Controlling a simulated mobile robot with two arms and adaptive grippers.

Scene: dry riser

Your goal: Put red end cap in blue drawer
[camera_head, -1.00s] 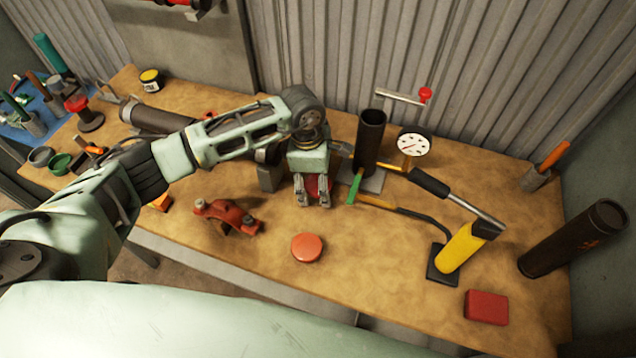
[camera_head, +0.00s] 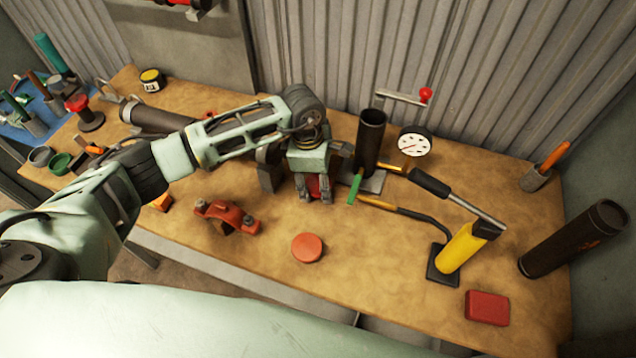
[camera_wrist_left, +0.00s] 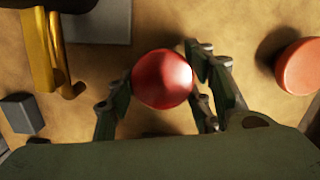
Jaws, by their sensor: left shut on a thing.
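The red end cap (camera_head: 317,186) is round and glossy. It sits between the fingers of my left gripper (camera_head: 314,194), which is shut on it. In the left wrist view the cap (camera_wrist_left: 162,79) shows between the two fingertips (camera_wrist_left: 165,95), with a finger on each side. I cannot tell whether the cap touches the bench or hangs just above it. No blue drawer shows clearly; a blue surface (camera_head: 62,118) with tools on it is at the far left. My right gripper is not in view.
An orange-red disc (camera_head: 307,248) lies in front of the gripper on the wooden bench (camera_head: 380,270). A red clamp (camera_head: 228,215) is to its left. The bench's front middle is clear.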

